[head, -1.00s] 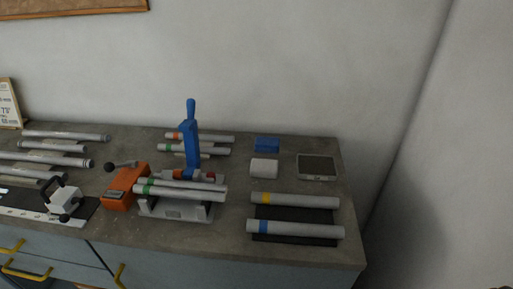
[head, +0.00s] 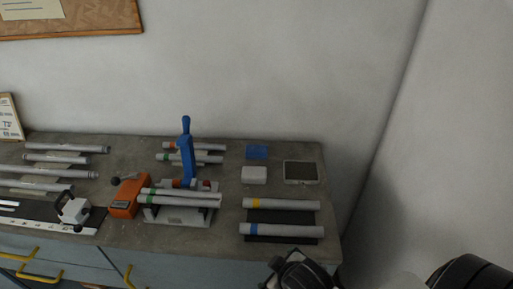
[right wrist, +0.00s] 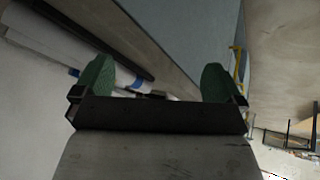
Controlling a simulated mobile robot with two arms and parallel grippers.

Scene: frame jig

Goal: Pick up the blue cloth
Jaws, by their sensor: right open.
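The blue cloth (head: 257,152) lies folded flat on the grey worktop near its back right, just behind a white block (head: 254,175). My right gripper (right wrist: 155,85) shows in the right wrist view with its two green fingertips wide apart and nothing between them. In the head view a dark part of my right arm (head: 298,270) is at the worktop's front edge, in front of the blue-banded tube and well short of the cloth. The cloth does not show in the right wrist view. My left gripper is in neither view.
Two tubes, yellow-banded (head: 281,204) and blue-banded (head: 281,230), lie on a dark mat in front. A jig with an upright blue handle (head: 187,150) stands to the left. The wall is close behind the worktop.

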